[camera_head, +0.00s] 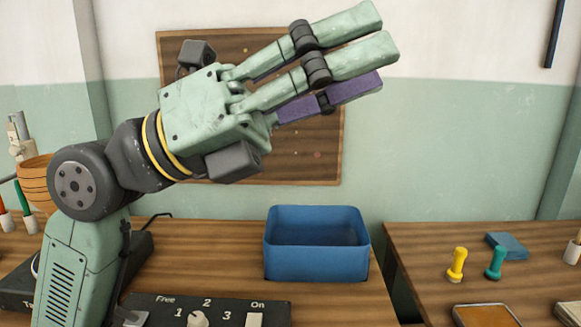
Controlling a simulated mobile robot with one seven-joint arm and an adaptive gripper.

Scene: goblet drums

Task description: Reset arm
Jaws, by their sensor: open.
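My gripper (362,62) is raised in the upper middle of the head view, in front of the wall board. It is pale green with black joints, and one finger has a purple inner face. Its fingers point up and to the right. They are spread apart, with nothing between them that I can see. My arm comes up from the lower left and bends at a dark round joint. The gripper is well above the tables and appears to touch nothing.
A blue bin (316,262) stands on the wooden table (215,255). A black control panel (190,312) with a knob and switch is in front. Yellow (457,265) and teal (495,263) pegs stand on the right table (420,243). A gap separates the tables. A wooden bowl (37,180) is far left.

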